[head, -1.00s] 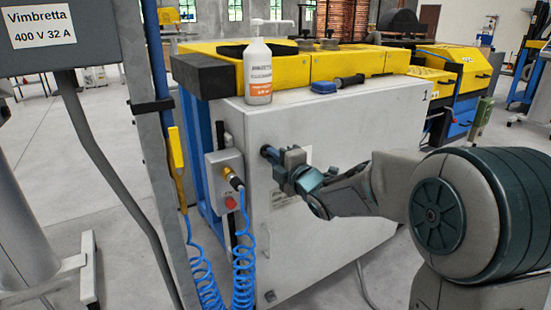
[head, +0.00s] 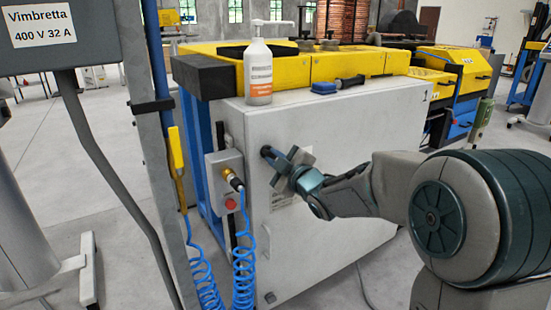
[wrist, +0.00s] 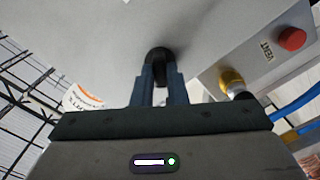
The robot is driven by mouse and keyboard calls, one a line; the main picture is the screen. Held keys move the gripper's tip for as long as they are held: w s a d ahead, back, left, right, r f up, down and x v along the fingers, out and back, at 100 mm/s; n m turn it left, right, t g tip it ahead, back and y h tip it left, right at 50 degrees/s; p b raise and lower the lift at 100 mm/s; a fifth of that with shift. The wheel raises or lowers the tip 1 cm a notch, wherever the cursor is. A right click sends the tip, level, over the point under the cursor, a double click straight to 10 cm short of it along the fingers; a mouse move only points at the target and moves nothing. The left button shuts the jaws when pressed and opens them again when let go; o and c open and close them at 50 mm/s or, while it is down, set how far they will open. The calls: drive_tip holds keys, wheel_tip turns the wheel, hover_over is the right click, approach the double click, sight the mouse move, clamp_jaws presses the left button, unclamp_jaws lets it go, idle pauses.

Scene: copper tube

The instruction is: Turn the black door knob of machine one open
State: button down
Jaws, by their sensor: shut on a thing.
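Machine one is a light grey cabinet (head: 355,150) marked "1" at its upper right corner. Its black door knob (head: 266,150) is on the front face, near the upper left edge, and is partly hidden by my gripper in the head view. In the wrist view the black knob (wrist: 158,53) shows between the two fingertips. My gripper (head: 276,161) is shut on the knob, and its body is tilted in the head view. The fingers also show in the wrist view (wrist: 160,78), one on each side of the knob.
A grey control box (head: 226,175) with a red button and a brass fitting sits just left of the knob, with coiled blue hoses (head: 243,260) below. A white pump bottle (head: 258,72) and a blue-black brush (head: 338,84) stand on top of the cabinet. A grey post is at left.

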drive_tip(key=m+p, duration=0.1)
drive_tip(key=m, duration=0.4)
drive_tip(key=shift+r+m+p, duration=0.1)
drive_tip(key=shift+m+p, duration=0.2)
drive_tip(key=shift+m, duration=0.1)
drive_tip(key=shift+m+p, duration=0.85)
drive_tip(key=shift+m, duration=1.35)
drive_tip(key=c, duration=1.4)
unclamp_jaws()
drive_tip(key=shift+c, duration=0.2)
drive_tip(key=shift+d, duration=0.1)
drive_tip(key=p+v, duration=0.1)
drive_tip(key=v, duration=1.2)
drive_tip(key=shift+s+d, duration=0.2)
drive_tip(key=shift+s, duration=0.1)
